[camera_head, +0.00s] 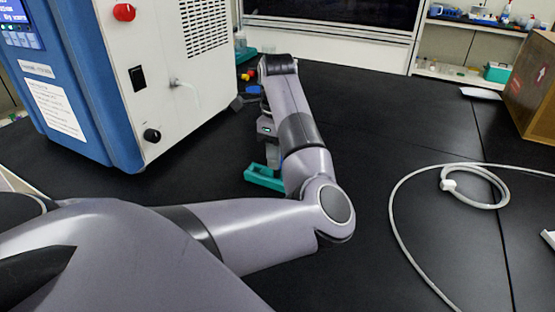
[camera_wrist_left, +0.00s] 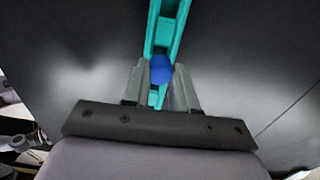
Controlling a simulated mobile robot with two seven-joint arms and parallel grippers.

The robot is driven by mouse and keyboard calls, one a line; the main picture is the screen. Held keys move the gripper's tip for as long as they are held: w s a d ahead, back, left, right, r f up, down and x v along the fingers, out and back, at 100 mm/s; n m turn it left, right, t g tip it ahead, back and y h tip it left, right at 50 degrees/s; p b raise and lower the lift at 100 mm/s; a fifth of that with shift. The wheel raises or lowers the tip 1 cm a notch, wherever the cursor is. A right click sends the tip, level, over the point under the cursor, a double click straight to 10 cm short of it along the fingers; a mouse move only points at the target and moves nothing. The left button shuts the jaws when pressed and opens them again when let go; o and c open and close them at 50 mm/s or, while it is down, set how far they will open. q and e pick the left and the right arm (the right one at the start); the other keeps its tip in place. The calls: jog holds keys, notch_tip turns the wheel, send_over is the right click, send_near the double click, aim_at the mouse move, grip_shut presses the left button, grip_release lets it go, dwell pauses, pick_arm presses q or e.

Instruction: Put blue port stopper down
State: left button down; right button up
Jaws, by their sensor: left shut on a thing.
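The blue port stopper (camera_wrist_left: 160,69) is a small rounded blue piece between the fingertips of my left gripper (camera_wrist_left: 161,78) in the left wrist view. The gripper is shut on it. A narrow teal tray (camera_wrist_left: 165,30) with raised walls lies right beneath the stopper; I cannot tell whether they touch. In the head view my left gripper (camera_head: 271,160) points down at the teal tray (camera_head: 264,180), which lies on the black bench. The stopper is hidden in the head view. My right gripper is in neither view.
The blue and white freeze dryer (camera_head: 160,80) stands at the left. Small red and yellow pieces (camera_head: 248,74) lie behind the arm. A white hose (camera_head: 395,210) curls on the right of the black bench (camera_head: 400,130). A cardboard box (camera_head: 533,85) stands at far right.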

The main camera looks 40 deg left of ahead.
pick_arm(q)
jog(key=shift+f, duration=0.9)
jog(key=c, duration=0.9)
grip_release()
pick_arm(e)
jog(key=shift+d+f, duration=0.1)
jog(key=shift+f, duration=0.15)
pick_arm(q)
notch_tip(320, 180, up, 12)
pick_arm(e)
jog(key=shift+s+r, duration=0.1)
